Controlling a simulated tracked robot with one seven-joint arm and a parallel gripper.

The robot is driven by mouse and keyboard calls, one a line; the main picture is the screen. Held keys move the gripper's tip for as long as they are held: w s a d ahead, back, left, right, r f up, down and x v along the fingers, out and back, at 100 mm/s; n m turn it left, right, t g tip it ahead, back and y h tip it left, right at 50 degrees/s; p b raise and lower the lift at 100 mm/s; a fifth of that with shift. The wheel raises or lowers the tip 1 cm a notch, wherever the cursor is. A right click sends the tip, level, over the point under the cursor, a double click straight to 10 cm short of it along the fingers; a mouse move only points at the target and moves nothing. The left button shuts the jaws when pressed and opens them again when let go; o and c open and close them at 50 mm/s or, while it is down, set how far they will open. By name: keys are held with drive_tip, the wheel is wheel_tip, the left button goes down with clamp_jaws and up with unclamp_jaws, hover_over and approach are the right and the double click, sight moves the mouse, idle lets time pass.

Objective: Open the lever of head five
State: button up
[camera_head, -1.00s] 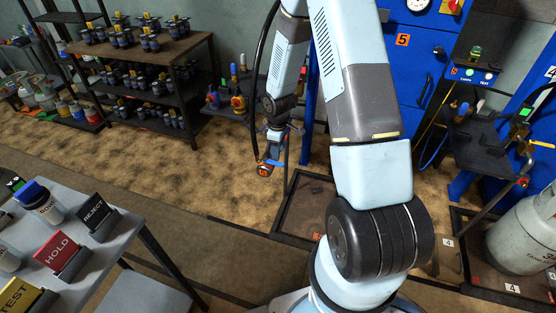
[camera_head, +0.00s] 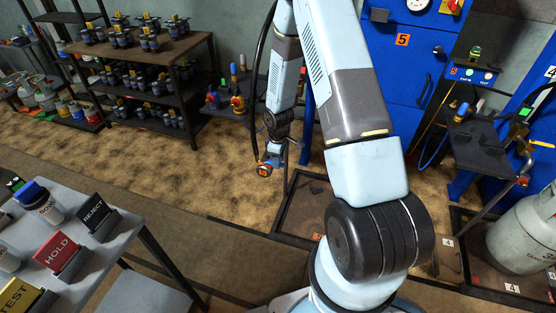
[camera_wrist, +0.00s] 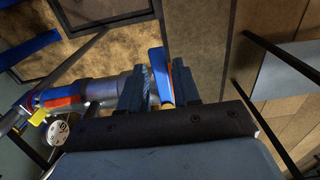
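The filling head (camera_head: 264,169) hangs by the black hose left of my forearm, and its front shows orange. In the wrist view it is a grey metal body (camera_wrist: 98,88) lying sideways with a blue and orange end. A blue lever (camera_wrist: 156,68) with an orange part beside it shows between my fingers. My gripper (camera_wrist: 160,82) is open, one finger on each side of the lever. I cannot tell whether either finger touches it. In the head view my gripper (camera_head: 282,152) is small and dark, right beside the filling head.
The blue cabinet (camera_head: 397,75) marked 5 stands behind my arm, with a dark framed platform (camera_head: 300,212) in front. A round gauge (camera_wrist: 57,133) is at lower left in the wrist view. A grey table (camera_head: 120,232) with signs stands left. A shelf (camera_head: 185,45) holds several valves.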

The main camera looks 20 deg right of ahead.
clamp_jaws()
